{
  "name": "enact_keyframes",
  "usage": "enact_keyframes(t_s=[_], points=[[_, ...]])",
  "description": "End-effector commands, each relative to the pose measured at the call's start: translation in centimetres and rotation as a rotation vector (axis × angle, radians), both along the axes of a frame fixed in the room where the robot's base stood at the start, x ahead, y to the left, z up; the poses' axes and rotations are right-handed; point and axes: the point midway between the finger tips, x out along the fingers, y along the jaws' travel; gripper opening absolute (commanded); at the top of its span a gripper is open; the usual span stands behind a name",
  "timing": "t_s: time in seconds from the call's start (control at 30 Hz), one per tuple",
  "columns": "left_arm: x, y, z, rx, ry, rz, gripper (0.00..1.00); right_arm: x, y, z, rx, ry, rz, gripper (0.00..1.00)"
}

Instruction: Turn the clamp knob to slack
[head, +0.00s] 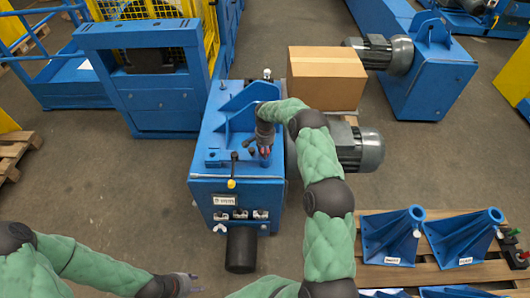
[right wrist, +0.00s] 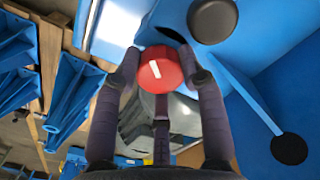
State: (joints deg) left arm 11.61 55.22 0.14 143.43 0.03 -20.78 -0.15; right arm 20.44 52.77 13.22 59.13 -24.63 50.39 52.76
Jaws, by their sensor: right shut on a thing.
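The clamp knob (right wrist: 160,72), a red round knob with a white pointer line, sits between the fingertips of my right gripper (right wrist: 158,68) in the right wrist view. The fingers close on it from both sides. In the head view my right gripper (head: 265,148) reaches down at the top of the blue machine cabinet (head: 205,165), and the knob is mostly hidden by it. The white line looks slightly tilted from upright in the wrist view. My left gripper (head: 190,284) is low in the head view, away from the cabinet, too small to tell its opening.
A lever with a yellow part (head: 231,183) and labelled switches (head: 240,214) are on the cabinet front. A black round knob (right wrist: 213,18) is close to the right gripper. A cardboard box (head: 325,70) and grey motor (head: 358,148) stand right.

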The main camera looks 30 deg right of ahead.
Motion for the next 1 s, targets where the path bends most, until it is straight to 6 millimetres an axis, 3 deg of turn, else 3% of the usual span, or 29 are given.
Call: enact_keyframes(t_s=[1.0], points=[[0.0,0.0,-1.8,0.0,0.0,0.0,0.4,0.2,-0.1,0.1,-0.005,-0.005,0.962,0.09]])
